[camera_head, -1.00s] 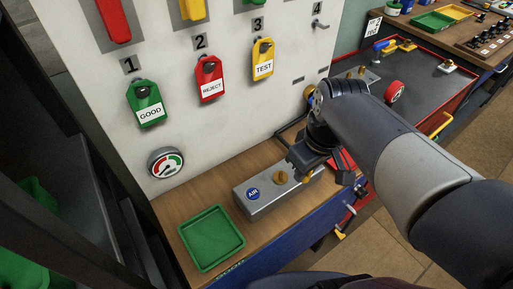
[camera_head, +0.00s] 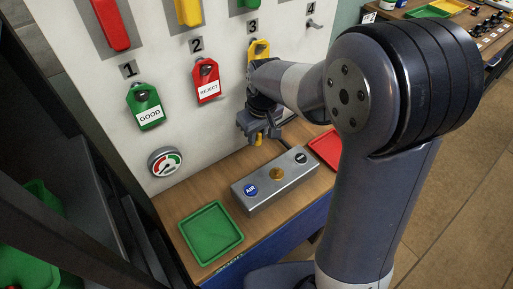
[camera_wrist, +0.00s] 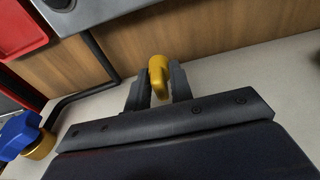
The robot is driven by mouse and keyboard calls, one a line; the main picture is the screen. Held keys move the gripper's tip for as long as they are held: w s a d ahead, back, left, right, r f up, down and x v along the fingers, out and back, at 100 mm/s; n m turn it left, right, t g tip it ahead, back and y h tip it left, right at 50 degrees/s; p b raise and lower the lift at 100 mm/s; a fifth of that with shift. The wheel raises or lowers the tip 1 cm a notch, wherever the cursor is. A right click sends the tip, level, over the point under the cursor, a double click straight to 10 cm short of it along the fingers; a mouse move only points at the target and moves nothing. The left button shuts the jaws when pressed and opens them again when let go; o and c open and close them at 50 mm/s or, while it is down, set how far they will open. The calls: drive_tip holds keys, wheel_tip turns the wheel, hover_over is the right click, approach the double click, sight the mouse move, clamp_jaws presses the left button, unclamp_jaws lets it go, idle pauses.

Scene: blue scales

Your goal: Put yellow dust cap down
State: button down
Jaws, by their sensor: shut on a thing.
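The yellow dust cap (camera_wrist: 159,72) is held between the two fingers of my gripper (camera_wrist: 158,88) in the wrist view. In the head view my gripper (camera_head: 261,138) is in front of the white panel, above and behind the metal AIR block. The wrist view shows the cap over the wooden bench top, apart from the block.
The metal AIR block (camera_head: 290,180) with a brass fitting (camera_head: 277,174) sits on the wooden bench. A green tray (camera_head: 211,233) is at its left, a red tray (camera_head: 326,148) at its right. A dark hose (camera_wrist: 97,55) and a blue-and-brass part (camera_wrist: 22,137) are near my gripper.

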sight(259, 133)
wheel_tip(259, 133, down, 7)
drive_tip(key=shift+r, duration=0.2)
drive_tip(key=shift+w+a+f, duration=0.1)
drive_tip(key=shift+w+f, duration=0.1)
drive_tip(key=shift+f, duration=0.05)
drive_tip(key=shift+f, duration=0.25)
drive_tip(key=c, duration=1.3)
unclamp_jaws()
drive_tip(key=shift+r, duration=0.1)
drive_tip(key=shift+o, duration=0.2)
drive_tip(key=r, duration=0.4)
drive_tip(key=s+r, duration=0.1)
drive_tip(key=r, duration=0.3)
drive_tip(key=d+r, duration=0.1)
drive_tip(key=r, duration=0.3)
drive_tip(key=shift+s+r, duration=0.1)
drive_tip(key=shift+s, duration=0.15)
